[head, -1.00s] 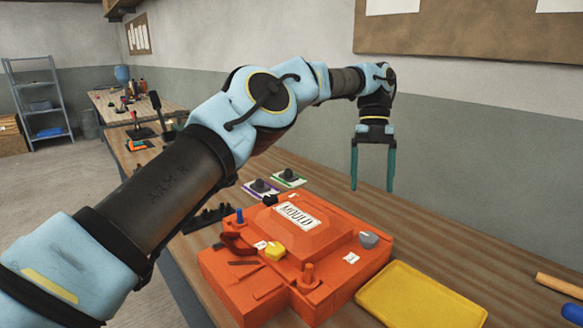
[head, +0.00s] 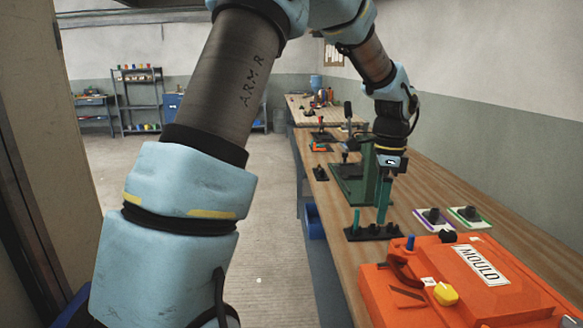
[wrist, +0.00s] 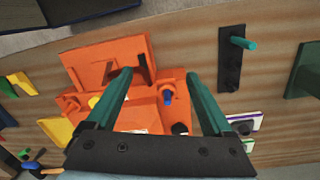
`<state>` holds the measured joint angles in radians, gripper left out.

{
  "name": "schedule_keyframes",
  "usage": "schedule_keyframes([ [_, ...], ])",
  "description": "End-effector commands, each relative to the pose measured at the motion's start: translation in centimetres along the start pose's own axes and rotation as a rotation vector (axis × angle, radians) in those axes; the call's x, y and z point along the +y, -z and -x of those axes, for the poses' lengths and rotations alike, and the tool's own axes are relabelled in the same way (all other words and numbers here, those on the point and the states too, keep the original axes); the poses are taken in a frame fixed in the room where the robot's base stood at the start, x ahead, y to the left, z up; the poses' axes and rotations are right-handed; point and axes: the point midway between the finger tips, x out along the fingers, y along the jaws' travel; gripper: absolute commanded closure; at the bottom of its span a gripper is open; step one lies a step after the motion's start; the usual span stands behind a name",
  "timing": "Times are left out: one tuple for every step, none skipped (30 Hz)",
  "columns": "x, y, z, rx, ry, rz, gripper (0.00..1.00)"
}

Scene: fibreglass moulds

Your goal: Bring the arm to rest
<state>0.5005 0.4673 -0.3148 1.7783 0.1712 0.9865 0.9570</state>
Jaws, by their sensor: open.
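My gripper (head: 383,200) hangs fingers-down above the bench in the head view, at the end of my bent arm. It is open and empty; the wrist view shows its two teal fingers (wrist: 160,74) spread wide, apart from anything. The orange mould (head: 485,290) with its white MOULD label is at the lower right of the head view, cut off by the edge. It also shows between and beyond the fingers in the wrist view (wrist: 105,62).
A black rack (head: 368,235) with an upright teal peg (head: 356,219) stands left of the mould, overlapped by my fingers in the head view. A green stand (head: 346,188) is behind it. Two dark-knobbed pads (head: 434,216) lie to the right.

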Motion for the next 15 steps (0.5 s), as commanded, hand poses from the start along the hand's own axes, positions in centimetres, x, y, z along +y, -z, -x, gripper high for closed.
schedule_keyframes([
  [0.6, -4.2, -0.4, 0.004, 0.015, 0.181, 0.14],
  [1.0, -6.3, -0.7, 0.01, 0.025, 0.289, 0.14],
  [1.8, -9.1, -1.1, 0.02, 0.037, 0.436, 0.14],
  [2.5, -11.2, -1.4, 0.028, 0.046, 0.549, 0.14],
  [3.3, -13.2, -1.7, 0.038, 0.056, 0.66, 0.14],
  [4.5, -15.7, -2.2, 0.052, 0.067, 0.809, 0.14],
  [5.5, -17.5, -2.5, 0.063, 0.076, 0.918, 0.14],
  [6.5, -19.1, -2.8, 0.074, 0.083, 1.024, 0.14],
  [7.9, -20.9, -3.3, 0.091, 0.093, 1.159, 0.14],
  [9.0, -22.2, -3.6, 0.103, 0.1, 1.252, 0.14],
  [10.0, -23.3, -3.9, 0.115, 0.106, 1.339, 0.14],
  [11.2, -24.5, -4.2, 0.13, 0.113, 1.442, 0.14],
  [12.1, -25.1, -4.5, 0.139, 0.116, 1.508, 0.14],
  [12.8, -25.8, -4.7, 0.148, 0.12, 1.566, 0.14],
  [13.6, -26.4, -4.9, 0.158, 0.124, 1.629, 0.14],
])
